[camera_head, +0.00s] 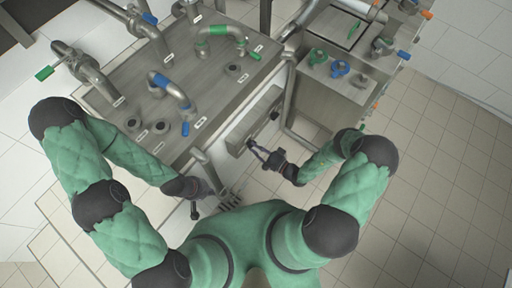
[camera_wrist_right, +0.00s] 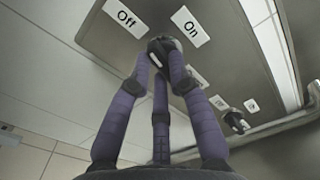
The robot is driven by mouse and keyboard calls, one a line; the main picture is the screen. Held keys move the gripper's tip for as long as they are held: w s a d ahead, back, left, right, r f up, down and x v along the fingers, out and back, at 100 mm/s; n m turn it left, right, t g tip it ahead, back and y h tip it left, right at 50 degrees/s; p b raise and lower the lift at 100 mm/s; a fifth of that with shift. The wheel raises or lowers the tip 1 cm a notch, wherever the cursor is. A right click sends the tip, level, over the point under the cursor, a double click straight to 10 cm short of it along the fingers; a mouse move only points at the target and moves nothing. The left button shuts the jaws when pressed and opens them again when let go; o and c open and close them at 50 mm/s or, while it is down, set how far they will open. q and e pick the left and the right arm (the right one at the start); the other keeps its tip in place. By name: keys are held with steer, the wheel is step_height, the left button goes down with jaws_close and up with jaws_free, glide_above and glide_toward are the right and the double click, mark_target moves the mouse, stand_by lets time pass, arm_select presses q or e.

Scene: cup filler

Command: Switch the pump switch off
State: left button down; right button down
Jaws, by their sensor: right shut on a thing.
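The pump switch is a black knob (camera_wrist_right: 163,46) on a grey panel, between a white "Off" label (camera_wrist_right: 125,17) on the left and a white "On" label (camera_wrist_right: 190,26) on the right. My right gripper (camera_wrist_right: 162,62) has its purple-grey fingers closed around the knob, which hides part of it. In the head view the right gripper (camera_head: 256,149) reaches the front of the grey control box (camera_head: 240,134). The knob's exact angle is hard to tell. My left gripper (camera_head: 212,194) is low beside the table edge, away from the switch; its finger opening is unclear.
A second black switch (camera_wrist_right: 235,121) with its own labels sits further along the panel. A metal pipe (camera_head: 289,95) runs down beside the control box. The grey table (camera_head: 150,88) carries pipes with green and blue handles. Tiled floor (camera_head: 440,170) is free at right.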

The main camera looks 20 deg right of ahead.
steer(key=shift+n, duration=1.1)
steer(key=c, duration=1.1)
jaws_free()
steer(key=shift+c, duration=0.2)
steer(key=v, duration=1.2)
steer(key=shift+d, duration=0.1)
